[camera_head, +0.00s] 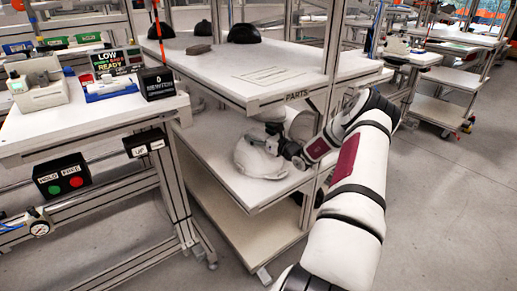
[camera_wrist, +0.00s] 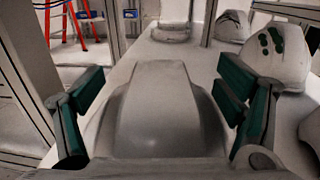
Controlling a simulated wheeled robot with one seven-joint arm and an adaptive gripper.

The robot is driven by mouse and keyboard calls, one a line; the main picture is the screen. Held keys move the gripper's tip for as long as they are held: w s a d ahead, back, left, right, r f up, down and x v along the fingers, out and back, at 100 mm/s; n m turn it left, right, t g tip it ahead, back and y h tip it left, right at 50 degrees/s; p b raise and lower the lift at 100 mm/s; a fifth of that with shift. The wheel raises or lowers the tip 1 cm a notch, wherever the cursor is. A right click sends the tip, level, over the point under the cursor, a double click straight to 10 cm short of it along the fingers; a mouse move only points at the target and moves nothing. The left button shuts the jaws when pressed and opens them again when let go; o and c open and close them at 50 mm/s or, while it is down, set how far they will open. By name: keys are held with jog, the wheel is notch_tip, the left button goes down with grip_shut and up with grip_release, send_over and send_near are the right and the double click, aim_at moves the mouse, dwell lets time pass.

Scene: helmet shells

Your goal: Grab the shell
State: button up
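A white helmet shell (camera_head: 260,158) lies on the middle shelf of the parts rack in the head view. My gripper (camera_head: 276,145) reaches in from the right and is at the shell's right side. In the wrist view the pale grey-white shell (camera_wrist: 158,108) fills the middle, between the two green-padded fingers of my gripper (camera_wrist: 161,84). The fingers are spread wide, one on each side of the shell. Gaps seem to show between the pads and the shell. The shell's near end is cut off by the lower part of the picture.
Other pale shells stand farther along the shelf, one with dark vents (camera_wrist: 276,52) just beyond the right finger. The upper shelf (camera_head: 290,75), carrying dark shells (camera_head: 244,33), lies above my gripper. Rack posts stand close to my arm. A workbench (camera_head: 90,118) is at left.

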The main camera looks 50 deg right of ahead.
grip_shut()
jog(key=shift+s+f, duration=0.1)
jog(key=shift+f, duration=0.05)
jog(key=shift+a, duration=0.1)
